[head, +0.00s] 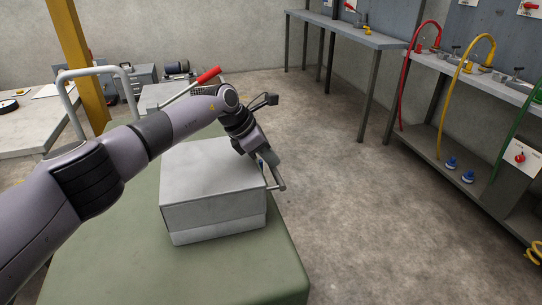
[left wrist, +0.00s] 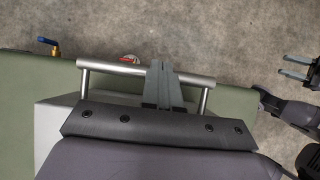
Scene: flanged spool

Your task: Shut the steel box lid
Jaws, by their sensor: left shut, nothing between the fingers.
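The grey steel box (head: 212,207) sits on a green-topped table. Its lid (head: 205,165) lies flat over the body, with a seam low on the front face; I cannot tell whether a small gap is left. A bar handle (head: 281,187) sticks out on the box's right side, and it also shows in the left wrist view (left wrist: 110,66). My left gripper (head: 268,165) is at this handle, fingers shut and empty. In the left wrist view its fingers (left wrist: 165,82) overlap the bar; contact is unclear. My right gripper (left wrist: 295,67) shows only there, fingers apart and empty.
The green table (head: 110,265) has free room in front of the box. A red-handled lever (head: 207,76) stands behind my left arm. Benches with hoses (head: 465,75) line the right wall. The concrete floor (head: 350,200) between is clear.

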